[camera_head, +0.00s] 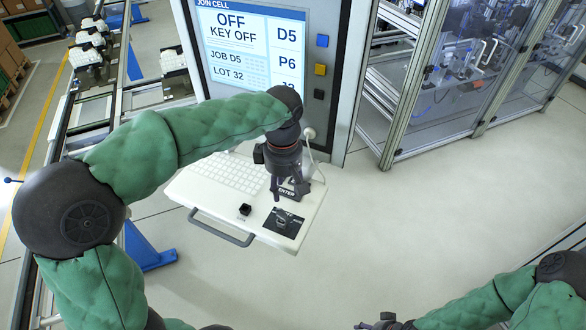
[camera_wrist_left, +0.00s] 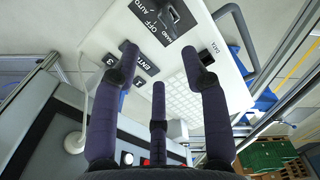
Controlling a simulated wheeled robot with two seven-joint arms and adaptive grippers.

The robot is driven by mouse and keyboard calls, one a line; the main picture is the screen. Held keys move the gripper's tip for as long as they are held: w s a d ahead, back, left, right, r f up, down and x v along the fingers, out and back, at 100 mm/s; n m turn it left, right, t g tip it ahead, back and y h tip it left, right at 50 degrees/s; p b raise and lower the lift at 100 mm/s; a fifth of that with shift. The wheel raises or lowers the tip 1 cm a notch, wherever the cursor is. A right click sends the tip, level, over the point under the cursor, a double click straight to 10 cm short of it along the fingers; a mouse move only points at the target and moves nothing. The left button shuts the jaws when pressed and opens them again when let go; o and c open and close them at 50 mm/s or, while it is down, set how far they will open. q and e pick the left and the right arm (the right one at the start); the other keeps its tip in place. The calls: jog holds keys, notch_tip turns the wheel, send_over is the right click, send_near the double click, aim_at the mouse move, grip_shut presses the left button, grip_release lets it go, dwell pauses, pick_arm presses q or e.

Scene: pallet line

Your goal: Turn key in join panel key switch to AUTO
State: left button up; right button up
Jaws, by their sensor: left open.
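The join panel key switch (camera_head: 284,222) is a black plate with a dark knob or key on the light shelf under the screen. In the left wrist view the key switch (camera_wrist_left: 172,17) shows at the top, with AUTO, OFF and HAND lettering. My left gripper (camera_head: 288,190) is open and empty, above the ENTER key and behind the switch. Its three spread fingers (camera_wrist_left: 160,66) point towards the panel, apart from the switch. The screen (camera_head: 250,40) reads OFF, KEY OFF. My right gripper (camera_head: 385,322) is only partly in view at the bottom edge.
The shelf (camera_head: 210,200) carries a white keyboard (camera_head: 228,172) and a small black DATA port (camera_head: 245,209). A grey handle (camera_head: 222,232) runs along its front edge. Buttons (camera_head: 321,68) line the screen's right side. A glass-fenced cell stands at right; the floor in front is clear.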

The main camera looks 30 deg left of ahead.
aim_at(283, 213)
pick_arm(q)
jog(key=f, duration=0.2)
jog(key=s+f, duration=0.1)
jog(key=f, duration=0.5)
jog(key=shift+s+f, duration=0.3)
jog(key=shift+f, duration=0.55)
jog(key=shift+w+f, duration=0.25)
jog(key=shift+f, duration=0.05)
pick_arm(e)
jog(key=shift+s+r, duration=0.3)
jog(key=shift+s, duration=0.2)
pick_arm(q)
jog(key=shift+s, duration=0.15)
